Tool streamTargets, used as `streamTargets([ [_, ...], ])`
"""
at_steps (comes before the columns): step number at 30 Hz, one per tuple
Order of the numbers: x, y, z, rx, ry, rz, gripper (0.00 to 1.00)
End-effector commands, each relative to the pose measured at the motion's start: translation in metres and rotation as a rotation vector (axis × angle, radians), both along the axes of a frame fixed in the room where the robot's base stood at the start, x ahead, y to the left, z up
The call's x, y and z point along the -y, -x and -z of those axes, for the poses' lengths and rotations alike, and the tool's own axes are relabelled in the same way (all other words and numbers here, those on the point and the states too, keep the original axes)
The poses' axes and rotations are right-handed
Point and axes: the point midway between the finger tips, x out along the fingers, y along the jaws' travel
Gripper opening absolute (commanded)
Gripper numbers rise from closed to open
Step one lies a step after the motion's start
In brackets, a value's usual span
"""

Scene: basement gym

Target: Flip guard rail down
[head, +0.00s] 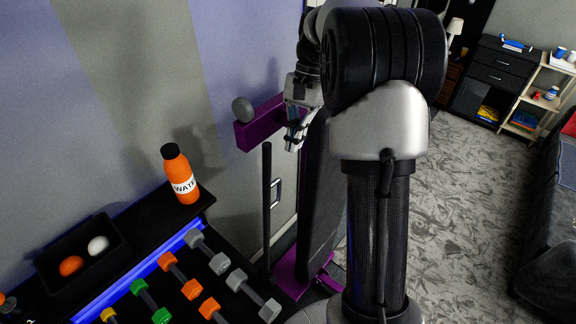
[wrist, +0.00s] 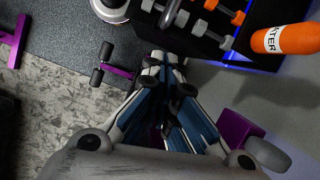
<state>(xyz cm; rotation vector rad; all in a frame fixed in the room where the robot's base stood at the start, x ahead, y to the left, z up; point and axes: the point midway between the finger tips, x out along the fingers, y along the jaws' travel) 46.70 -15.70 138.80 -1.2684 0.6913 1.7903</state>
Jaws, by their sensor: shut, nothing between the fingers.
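A purple block (head: 258,124) with a grey rounded knob (head: 242,110) is beside the wall. The block also shows at the lower right of the wrist view (wrist: 236,130). A thin dark upright post (head: 267,205) with a silver handle (head: 276,192) stands below it, next to a long black padded board (head: 322,190) on a purple base (head: 292,275). I cannot tell which part is the guard rail. My gripper (head: 293,143) is just right of the purple block in the head view, pointing down. Its fingers are shut and hold nothing (wrist: 162,66). My arm hides part of the equipment.
A dark rack with several dumbbells (head: 190,288) and an orange water bottle (head: 181,175) stands at the left. A black tray (head: 65,272) there holds an orange ball and a white ball. Patterned carpet (head: 465,210) is clear at the right, with a dark sofa (head: 552,240) beyond.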

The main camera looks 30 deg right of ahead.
Motion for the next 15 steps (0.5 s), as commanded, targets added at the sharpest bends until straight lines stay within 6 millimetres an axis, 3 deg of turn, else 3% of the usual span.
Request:
streamTargets([
  [15,-0.025,0.014,0.075,-0.003,0.0,-0.002,0.0],
])
